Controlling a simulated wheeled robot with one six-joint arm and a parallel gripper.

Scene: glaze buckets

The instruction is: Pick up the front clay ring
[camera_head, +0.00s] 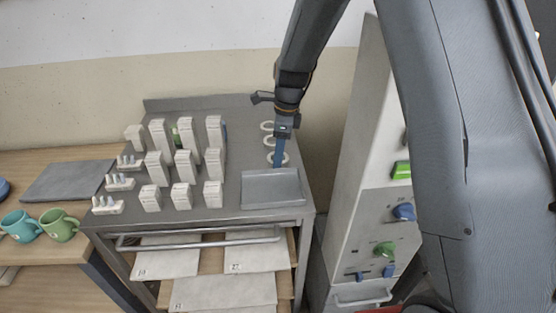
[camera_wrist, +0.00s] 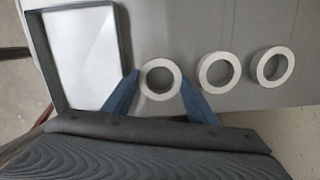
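The front clay ring, a white ring, lies nearest the grey tray; it shows in the head view (camera_head: 286,158) and as the leftmost ring in the wrist view (camera_wrist: 160,62). My gripper (camera_wrist: 159,78) is open, with one blue finger on each side of this ring. The fingers look close to its outer edge; I cannot tell whether they touch it. In the head view my gripper (camera_head: 278,162) points down over the ring and hides part of it. Two more rings, the middle one (camera_wrist: 204,72) and the back one (camera_wrist: 260,70), lie in a row beyond it.
The shallow grey tray (camera_head: 272,204) is just in front of the front ring. Several white upright blocks (camera_head: 186,166) stand to the left on the metal table. A tall grey cabinet (camera_head: 352,215) with knobs is close on the right. Two mugs (camera_head: 60,226) stand at the far left.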

